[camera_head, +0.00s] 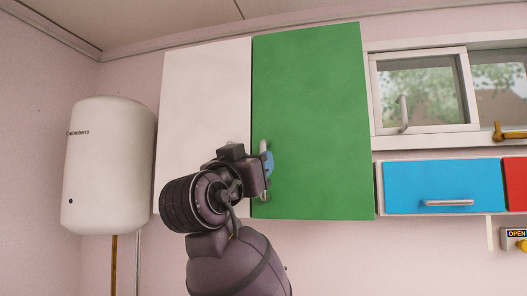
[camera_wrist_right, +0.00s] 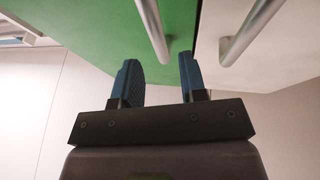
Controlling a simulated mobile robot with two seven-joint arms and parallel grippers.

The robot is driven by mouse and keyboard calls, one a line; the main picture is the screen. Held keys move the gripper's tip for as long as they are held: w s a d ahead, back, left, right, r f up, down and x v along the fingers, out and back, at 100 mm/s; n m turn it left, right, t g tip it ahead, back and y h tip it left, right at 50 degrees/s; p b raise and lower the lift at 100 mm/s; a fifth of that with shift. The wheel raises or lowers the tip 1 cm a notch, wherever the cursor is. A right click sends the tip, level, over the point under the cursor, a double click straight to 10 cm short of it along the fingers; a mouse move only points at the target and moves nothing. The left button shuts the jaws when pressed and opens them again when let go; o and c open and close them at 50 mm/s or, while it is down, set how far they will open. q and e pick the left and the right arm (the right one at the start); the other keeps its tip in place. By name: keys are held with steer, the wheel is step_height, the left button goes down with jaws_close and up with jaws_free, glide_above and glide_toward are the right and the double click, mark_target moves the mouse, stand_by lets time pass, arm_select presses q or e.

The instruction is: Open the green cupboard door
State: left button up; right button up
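The green cupboard door (camera_head: 312,120) hangs on the wall beside a white door and looks shut. Its vertical metal handle (camera_head: 263,147) is near its left edge. My right gripper (camera_head: 266,164) is at this handle, with a blue finger showing against the green door and partly hiding the handle. In the right wrist view the two blue fingers (camera_wrist_right: 160,80) are apart. The green door's handle (camera_wrist_right: 153,28) lies between them in the picture; whether they touch it I cannot tell. My left gripper is not in view.
The white door (camera_head: 205,100) adjoins on the left, and its handle (camera_wrist_right: 250,32) is close to the right finger in the wrist view. A white boiler (camera_head: 108,165) is further left. A window (camera_head: 420,90) and blue drawer (camera_head: 432,186) are on the right.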

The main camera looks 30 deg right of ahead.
steer(key=shift+p+x, duration=0.5)
steer(key=shift+x, duration=1.7)
jaws_close()
